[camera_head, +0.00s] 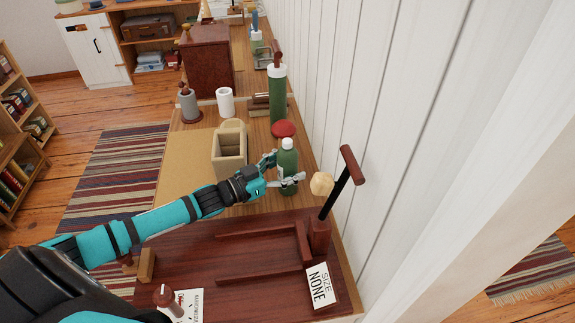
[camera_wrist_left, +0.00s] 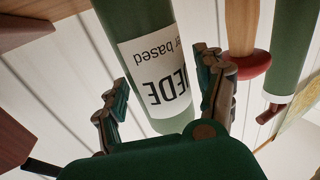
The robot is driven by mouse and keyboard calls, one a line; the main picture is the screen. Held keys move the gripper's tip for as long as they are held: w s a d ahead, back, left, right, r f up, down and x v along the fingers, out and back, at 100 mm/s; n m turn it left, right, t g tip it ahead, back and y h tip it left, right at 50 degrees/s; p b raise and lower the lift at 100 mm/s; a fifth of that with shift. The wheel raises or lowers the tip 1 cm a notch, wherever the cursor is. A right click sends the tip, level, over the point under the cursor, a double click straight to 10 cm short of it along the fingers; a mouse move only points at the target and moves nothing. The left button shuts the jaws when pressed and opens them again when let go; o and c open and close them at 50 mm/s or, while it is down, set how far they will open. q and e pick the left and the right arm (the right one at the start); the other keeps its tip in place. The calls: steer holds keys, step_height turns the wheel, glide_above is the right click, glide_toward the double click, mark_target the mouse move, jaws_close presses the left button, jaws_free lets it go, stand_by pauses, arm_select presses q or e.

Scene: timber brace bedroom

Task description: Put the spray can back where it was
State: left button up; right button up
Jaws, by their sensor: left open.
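The spray can (camera_head: 288,172) is dark green with a white cap and stands upright on the wooden worktop close to the white plank wall. My left gripper (camera_head: 284,178) reaches it from the left, fingers open on either side of the can. In the left wrist view the can (camera_wrist_left: 145,25) fills the space between the two spread fingers, its white label with dark letters facing the camera. Whether a finger touches it I cannot tell. My right gripper is not in view.
In front lies a dark red board with a frame, a handled post (camera_head: 335,195) and a "SIZE NONE" card (camera_head: 320,287).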

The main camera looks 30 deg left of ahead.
mark_target(279, 170)
arm_select(q)
steer(key=p+v, duration=0.1)
steer(key=v, duration=0.1)
steer(key=p+v, duration=0.1)
steer(key=v, duration=0.1)
steer(key=p+v, duration=0.1)
steer(key=v, duration=0.2)
steer(key=shift+r+p, duration=0.25)
steer(key=shift+p, duration=0.05)
steer(key=shift+s+a, duration=0.2)
steer(key=shift+f, duration=0.1)
